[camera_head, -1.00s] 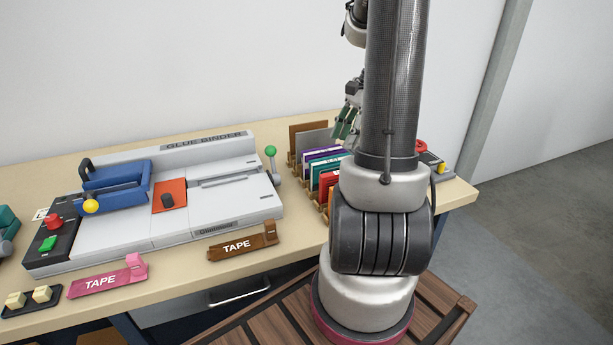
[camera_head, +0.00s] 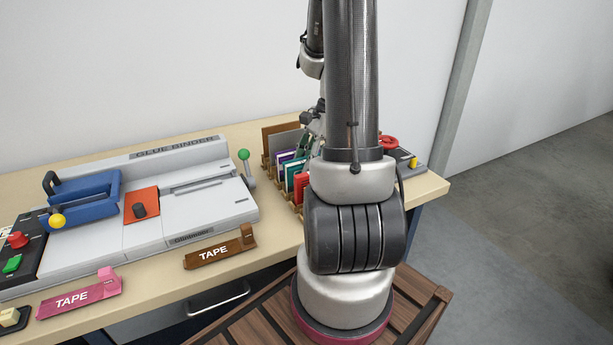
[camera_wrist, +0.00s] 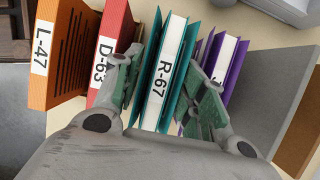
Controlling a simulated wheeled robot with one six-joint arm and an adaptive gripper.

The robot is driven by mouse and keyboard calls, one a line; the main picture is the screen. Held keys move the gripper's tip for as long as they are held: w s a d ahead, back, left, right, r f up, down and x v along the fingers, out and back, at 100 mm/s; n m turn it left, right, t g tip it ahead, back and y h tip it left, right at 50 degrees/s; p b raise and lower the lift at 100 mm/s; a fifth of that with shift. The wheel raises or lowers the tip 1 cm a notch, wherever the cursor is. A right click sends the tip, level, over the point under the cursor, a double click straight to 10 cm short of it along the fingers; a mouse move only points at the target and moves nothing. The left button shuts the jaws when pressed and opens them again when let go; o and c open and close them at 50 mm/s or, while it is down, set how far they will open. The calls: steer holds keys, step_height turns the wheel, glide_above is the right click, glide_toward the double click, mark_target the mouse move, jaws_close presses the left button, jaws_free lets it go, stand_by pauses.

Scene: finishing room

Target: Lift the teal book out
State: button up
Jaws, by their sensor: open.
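The teal book (camera_wrist: 166,72), labelled R-67, stands between my gripper's two fingers in the wrist view. My gripper (camera_wrist: 167,95) is open, with one green-padded finger on each side of that book. The left finger lies over the red book (camera_wrist: 110,45), labelled D-63, and the right finger lies by the purple book (camera_wrist: 222,68). I cannot tell whether either finger touches the teal book. In the head view the teal book (camera_head: 290,172) shows partly in the row, and my arm hides much of the gripper.
An orange book (camera_wrist: 64,50), labelled L-47, stands left of the red one. Grey and brown dividers stand right of the purple book. The glue binder (camera_head: 200,200) and a brown tape holder (camera_head: 215,250) lie left of the rack on the table (camera_head: 270,235).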

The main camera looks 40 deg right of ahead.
steer(key=shift+f, duration=0.25)
stand_by(0.4)
jaws_close()
